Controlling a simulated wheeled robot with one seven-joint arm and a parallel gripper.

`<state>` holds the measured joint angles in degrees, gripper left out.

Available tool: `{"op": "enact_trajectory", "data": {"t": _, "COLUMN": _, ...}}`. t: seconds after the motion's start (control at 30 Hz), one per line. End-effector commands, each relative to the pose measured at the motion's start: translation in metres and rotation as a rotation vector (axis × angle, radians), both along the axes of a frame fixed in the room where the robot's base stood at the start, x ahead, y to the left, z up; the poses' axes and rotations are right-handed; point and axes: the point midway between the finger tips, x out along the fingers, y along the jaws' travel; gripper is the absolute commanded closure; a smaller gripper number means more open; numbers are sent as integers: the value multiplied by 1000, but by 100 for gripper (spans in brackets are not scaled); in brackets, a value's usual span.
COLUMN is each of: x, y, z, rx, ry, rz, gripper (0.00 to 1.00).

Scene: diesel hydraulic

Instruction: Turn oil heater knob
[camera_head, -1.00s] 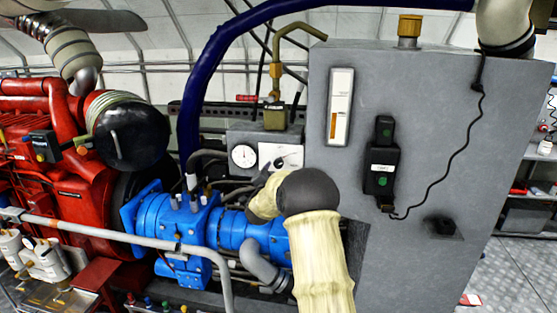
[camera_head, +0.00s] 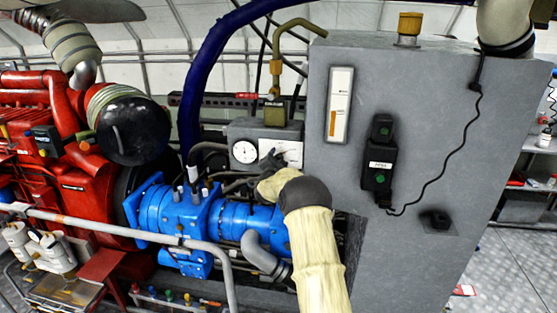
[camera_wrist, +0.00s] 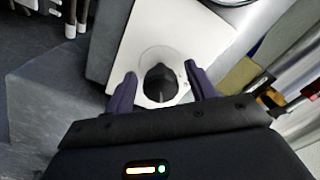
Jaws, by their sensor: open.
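The black oil heater knob (camera_wrist: 160,82) sits on a white plate (camera_wrist: 130,42) in the wrist view. My gripper (camera_wrist: 158,85) is open, with one dark finger on each side of the knob. A gap shows between each finger and the knob, and I cannot tell if either touches. In the head view, my gripper (camera_head: 273,160) is in front of the white plate (camera_head: 290,152) on a small grey box (camera_head: 262,130). The knob is hidden there by my gripper.
A round white gauge (camera_head: 244,152) is left of the plate. Blue pump housings (camera_head: 180,210) and a grey pipe (camera_head: 130,234) lie below. A large grey tank (camera_head: 420,110) stands to the right, close to my arm. A dark blue hose (camera_head: 208,70) passes at the left.

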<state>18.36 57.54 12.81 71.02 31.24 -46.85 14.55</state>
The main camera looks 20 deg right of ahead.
Motion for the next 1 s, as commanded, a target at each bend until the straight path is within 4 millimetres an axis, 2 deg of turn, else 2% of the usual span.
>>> {"op": "enact_trajectory", "data": {"t": 0.07, "x": 0, "y": 0, "z": 0, "rx": 0, "ry": 0, "rz": 0, "gripper": 48}}
{"op": "enact_trajectory", "data": {"t": 0.27, "x": 0, "y": 0, "z": 0, "rx": 0, "ry": 0, "rz": 0, "gripper": 88}}
{"op": "enact_trajectory", "data": {"t": 0.67, "x": 0, "y": 1, "z": -1, "rx": -30, "ry": 21, "rz": 1, "gripper": 89}}
{"op": "enact_trajectory", "data": {"t": 1.0, "x": 0, "y": 1, "z": -3, "rx": -183, "ry": 124, "rz": 1, "gripper": 89}}
